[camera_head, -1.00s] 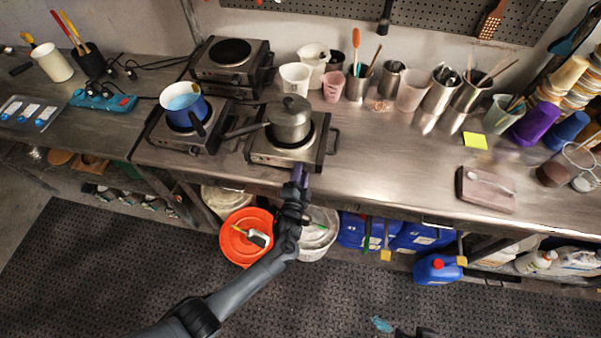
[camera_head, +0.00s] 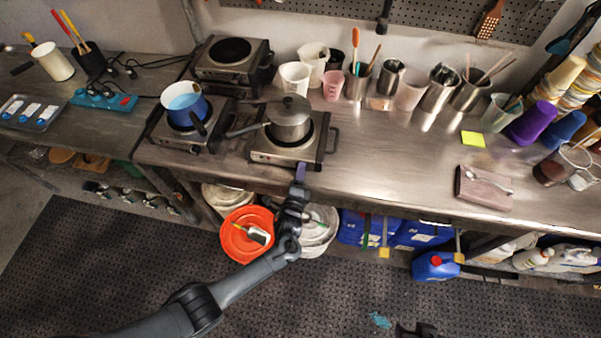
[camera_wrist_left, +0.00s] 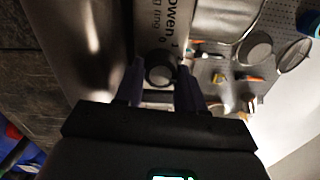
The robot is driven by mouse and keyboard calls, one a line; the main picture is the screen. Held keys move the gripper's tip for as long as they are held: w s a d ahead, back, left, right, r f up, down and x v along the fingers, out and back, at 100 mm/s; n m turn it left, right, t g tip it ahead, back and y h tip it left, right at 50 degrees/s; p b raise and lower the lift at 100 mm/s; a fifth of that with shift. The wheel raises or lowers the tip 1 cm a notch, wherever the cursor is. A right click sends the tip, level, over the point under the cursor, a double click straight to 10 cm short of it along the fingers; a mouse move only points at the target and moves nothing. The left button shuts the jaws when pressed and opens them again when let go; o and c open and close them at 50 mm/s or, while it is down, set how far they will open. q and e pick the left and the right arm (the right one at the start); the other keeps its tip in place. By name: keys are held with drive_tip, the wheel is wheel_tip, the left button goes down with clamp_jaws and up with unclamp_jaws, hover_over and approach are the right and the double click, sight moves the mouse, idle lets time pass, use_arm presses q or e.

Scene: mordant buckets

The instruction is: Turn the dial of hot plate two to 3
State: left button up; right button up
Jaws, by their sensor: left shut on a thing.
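The right-hand front hot plate (camera_head: 265,152) bears a lidded steel saucepan (camera_head: 288,122). The left-hand front hot plate (camera_head: 172,135) bears a blue pot (camera_head: 184,104). No number that tells the plates apart is readable. My left gripper (camera_head: 300,172) is at the front face of the right-hand plate, near its right end. In the left wrist view its fingers stand on both sides of a round dial (camera_wrist_left: 160,75), shut on it, beside a lettered panel (camera_wrist_left: 165,22). The dial's setting cannot be read. A dark part at the bottom edge, likely my right gripper (camera_head: 416,330), is barely in view.
Cups and tool holders line the back of the steel bench (camera_head: 390,150).

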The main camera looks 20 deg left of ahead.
idle(0.3)
use_arm(q)
drive_tip(key=o, duration=1)
drive_tip(key=shift+o, duration=0.2)
